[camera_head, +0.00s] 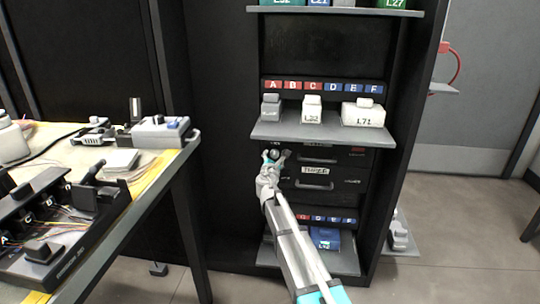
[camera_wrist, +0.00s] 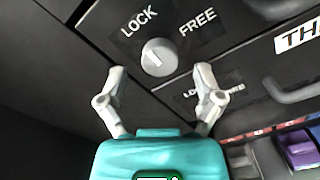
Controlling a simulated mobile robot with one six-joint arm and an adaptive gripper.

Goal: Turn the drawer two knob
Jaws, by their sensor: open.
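A round grey knob (camera_wrist: 159,57) sits on the dark drawer front, between the words LOCK at its upper left and FREE at its upper right. Its white mark appears to lean toward LOCK. My gripper (camera_wrist: 160,78) is open, with one finger on each side just below the knob, apart from it as far as I can tell. In the head view my gripper (camera_head: 275,158) is at the left end of the upper visible drawer (camera_head: 335,155), above the one labelled THREE (camera_head: 315,170). That upper drawer's own label is hidden or unreadable.
A grey shelf (camera_head: 315,134) with white and grey containers juts out just above the drawers. A lower shelf (camera_head: 345,262) holds a blue container (camera_head: 325,238). A drawer handle (camera_wrist: 292,94) lies right of my gripper. A cluttered workbench (camera_head: 150,165) stands at left.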

